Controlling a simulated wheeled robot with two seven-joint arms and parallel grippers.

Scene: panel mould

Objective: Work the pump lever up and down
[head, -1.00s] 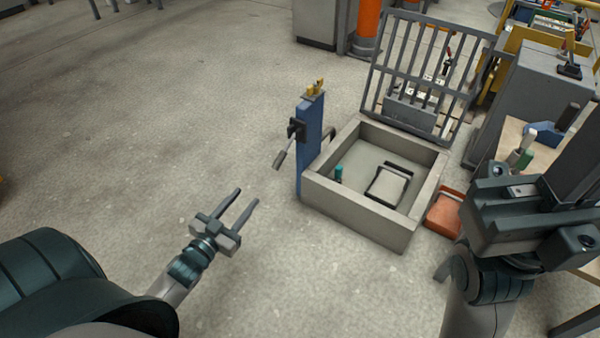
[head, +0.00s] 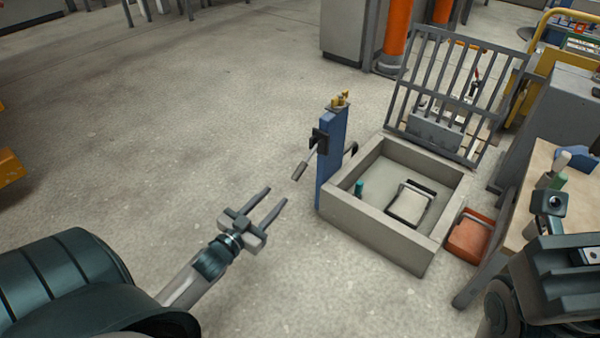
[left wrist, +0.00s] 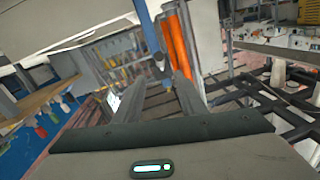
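The pump lever (head: 299,171) is a thin rod with a grey grip that slants down to the left. It comes from a black bracket (head: 319,139) on a blue upright post (head: 333,155). My left gripper (head: 277,193) is open and empty. In the head picture its fingertips are just below and left of the lever grip, with a gap between. In the left wrist view a blue bar (left wrist: 147,25) shows beyond the fingers; I cannot tell whether the lever shows there.
A grey box-shaped mould (head: 375,232) stands right of the post, with a barred grid (head: 455,95) upright behind it. An orange container (head: 468,236) lies at its right. A table (head: 535,185) is at right. The floor at left is clear.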

